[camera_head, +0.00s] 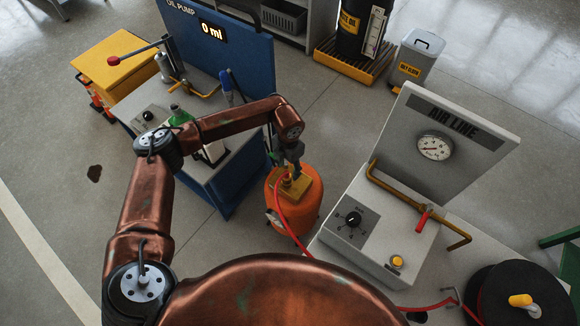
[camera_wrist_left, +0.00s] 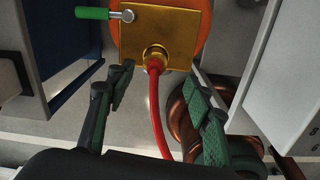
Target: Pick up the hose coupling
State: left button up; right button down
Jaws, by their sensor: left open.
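The hose coupling (camera_wrist_left: 155,58) looks like the brass fitting where the red hose (camera_wrist_left: 157,110) meets a gold plate (camera_wrist_left: 185,22) on the orange tank (camera_head: 312,222). My left gripper (camera_head: 296,170) is above the tank's top in the head view and hides part of the plate. In the left wrist view, my left gripper (camera_wrist_left: 157,84) is open, with fingers left and right of the hose and the coupling lying beyond the fingertips. Nothing is held between them. My right gripper is not in view.
The blue oil pump stand (camera_head: 232,50) is left of the tank. The grey air line bench (camera_head: 340,185) is close on its right, with a gauge panel (camera_head: 470,150). A hose reel (camera_head: 525,295) is at lower right. Bare floor (camera_head: 340,120) lies behind the tank.

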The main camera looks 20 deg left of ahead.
aim_at(287, 173)
pick_arm(q)
jog(key=shift+w+f, duration=0.3)
jog(key=shift+w, duration=0.05)
jog(key=shift+f, duration=0.35)
jog(key=shift+s+a+f+b, duration=0.15)
jog(key=shift+f+b, duration=0.25)
jog(key=shift+f, duration=0.6)
jog(key=f+b, duration=0.1)
jog(key=f, duration=0.3)
jog(key=shift+a+f, duration=0.2)
jog(key=c, duration=0.7)
grip_shut()
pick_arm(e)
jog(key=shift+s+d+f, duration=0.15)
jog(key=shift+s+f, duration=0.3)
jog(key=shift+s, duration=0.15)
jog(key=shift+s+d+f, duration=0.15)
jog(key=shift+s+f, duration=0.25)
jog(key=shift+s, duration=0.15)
